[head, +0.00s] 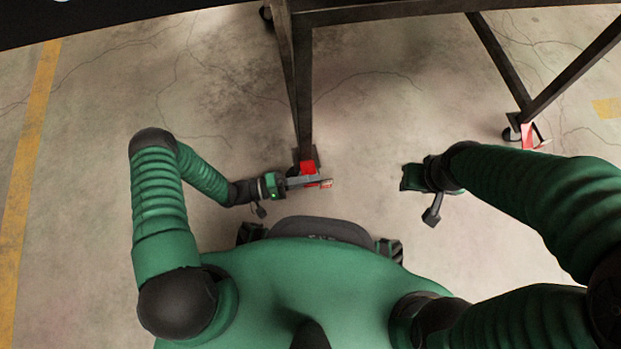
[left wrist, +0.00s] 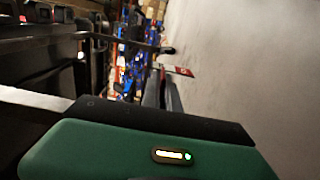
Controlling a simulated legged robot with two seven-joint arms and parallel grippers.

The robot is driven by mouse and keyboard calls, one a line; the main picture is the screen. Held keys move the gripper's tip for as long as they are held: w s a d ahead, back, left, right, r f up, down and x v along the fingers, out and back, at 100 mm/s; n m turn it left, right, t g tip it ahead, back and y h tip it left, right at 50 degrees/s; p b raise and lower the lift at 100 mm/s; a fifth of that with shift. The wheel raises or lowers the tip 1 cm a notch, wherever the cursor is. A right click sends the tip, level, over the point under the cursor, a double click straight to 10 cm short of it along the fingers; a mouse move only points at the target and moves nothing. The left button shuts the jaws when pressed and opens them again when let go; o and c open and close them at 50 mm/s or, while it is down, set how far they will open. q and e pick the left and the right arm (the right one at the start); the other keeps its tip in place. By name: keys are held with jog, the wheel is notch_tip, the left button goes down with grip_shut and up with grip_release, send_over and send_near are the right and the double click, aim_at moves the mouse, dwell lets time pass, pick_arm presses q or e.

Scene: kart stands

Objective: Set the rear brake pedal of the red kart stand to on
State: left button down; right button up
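The kart stand shows as a dark metal frame; its near leg (head: 303,100) ends at a caster with a red brake pedal (head: 308,167). A red pedal (left wrist: 178,70) also shows in the left wrist view, just beyond my fingertips. My left gripper (head: 322,183) lies across the near side of the red pedal in the head view. Its fingers (left wrist: 164,92) look close together with nothing seen between them. Contact with the pedal cannot be told. My right gripper (head: 411,178) hangs over bare floor to the right, away from the pedal; its fingers are not clear.
Another stand leg with a caster and red pedal (head: 527,136) stands at the right. A dark crossbar (head: 390,14) runs along the top. The concrete floor (head: 400,110) between the legs is clear. A yellow line (head: 30,160) marks the left floor.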

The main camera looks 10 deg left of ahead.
pick_arm(q)
jog(key=shift+f+m+p, duration=0.4)
jog(key=shift+m+p, duration=0.15)
jog(key=shift+m, duration=0.15)
jog(key=f+m, duration=0.1)
jog(key=m, duration=0.1)
jog(key=shift+w+a+f+m+p, duration=0.1)
jog(key=shift+w+f+m+p, duration=0.05)
jog(key=shift+f+m+p, duration=0.2)
jog(key=c, duration=1.6)
grip_release()
jog(key=p+v, duration=0.5)
jog(key=v, duration=1.2)
